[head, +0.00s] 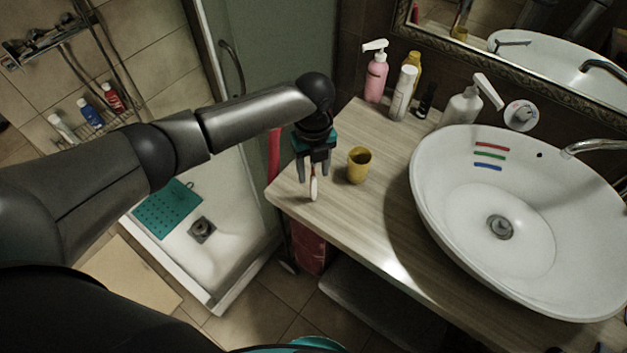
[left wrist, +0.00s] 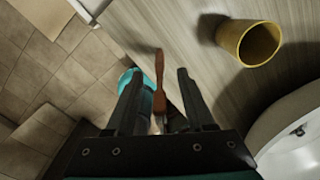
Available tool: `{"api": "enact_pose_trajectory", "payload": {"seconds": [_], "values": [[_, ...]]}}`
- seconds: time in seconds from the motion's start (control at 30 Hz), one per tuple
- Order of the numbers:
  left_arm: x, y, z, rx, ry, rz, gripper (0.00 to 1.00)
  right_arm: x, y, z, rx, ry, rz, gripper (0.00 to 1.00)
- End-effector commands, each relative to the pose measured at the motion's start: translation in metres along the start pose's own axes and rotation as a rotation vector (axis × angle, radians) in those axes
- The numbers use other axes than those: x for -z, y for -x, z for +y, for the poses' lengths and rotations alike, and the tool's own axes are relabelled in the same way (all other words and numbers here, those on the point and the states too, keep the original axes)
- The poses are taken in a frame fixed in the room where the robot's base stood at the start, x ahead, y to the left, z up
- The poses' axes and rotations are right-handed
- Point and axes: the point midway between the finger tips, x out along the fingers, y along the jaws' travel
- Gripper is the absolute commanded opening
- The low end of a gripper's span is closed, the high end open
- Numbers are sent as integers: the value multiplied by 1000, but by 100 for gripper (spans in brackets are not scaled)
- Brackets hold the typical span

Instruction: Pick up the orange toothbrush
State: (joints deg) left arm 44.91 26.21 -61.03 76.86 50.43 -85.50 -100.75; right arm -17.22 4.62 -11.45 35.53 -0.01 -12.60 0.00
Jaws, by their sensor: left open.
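The orange toothbrush (left wrist: 159,82) shows in the left wrist view as a reddish-orange handle between the two fingers of my left gripper (left wrist: 160,77). A gap shows between the handle and each finger. In the head view, the toothbrush (head: 313,188) is a small pale and orange strip at the left end of the wooden counter (head: 362,231). My left gripper (head: 313,177) is over it, pointing down, with its fingers apart on either side. Its far part is hidden by the gripper. My right gripper is not in view.
A yellow cup (head: 358,166) stands close to the right of my left gripper. The white basin (head: 430,215) is further right. A pink pump bottle (head: 376,75) and several other bottles stand along the back. The counter's left edge is close to the gripper.

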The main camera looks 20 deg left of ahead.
Motion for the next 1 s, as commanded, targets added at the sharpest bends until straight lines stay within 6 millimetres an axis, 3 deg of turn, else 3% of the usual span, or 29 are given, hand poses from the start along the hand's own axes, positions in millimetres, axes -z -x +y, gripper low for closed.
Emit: {"api": "enact_pose_trajectory", "payload": {"seconds": [0.03,0.5,1.0], "values": [[0,0,0,0,0,0,50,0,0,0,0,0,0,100],[0,1,0,0,1,0,0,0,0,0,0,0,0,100],[0,1,0,0,1,0,0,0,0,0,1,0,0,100]]}}
